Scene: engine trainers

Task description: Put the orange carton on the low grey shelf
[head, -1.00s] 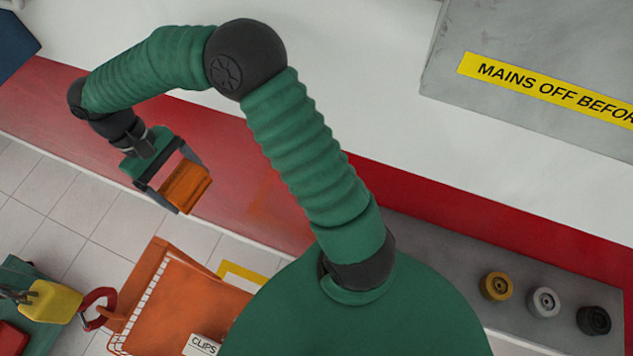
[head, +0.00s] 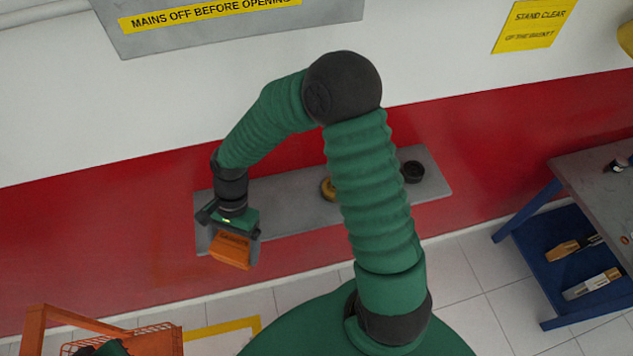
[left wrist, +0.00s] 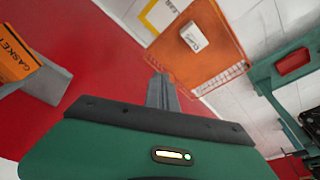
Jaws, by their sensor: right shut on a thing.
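The orange carton (head: 230,251) is held in my right gripper (head: 233,232), which is shut on it and points downward. In the head view the carton overlaps the front edge of the left end of the low grey shelf (head: 285,213); whether it touches the shelf I cannot tell. The carton (left wrist: 15,62) also shows at the left edge of the left wrist view, with dark lettering, beside a grey surface that looks like the shelf's end. My left gripper (left wrist: 162,88) shows in its wrist view with its fingers together and nothing between them.
On the shelf, a yellow round part (head: 328,188) is partly hidden by my arm, and a black one (head: 412,171) stands farther right. The shelf's left part is bare. An orange cart (head: 150,340) stands lower left. A blue-framed bench (head: 562,232) is at right.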

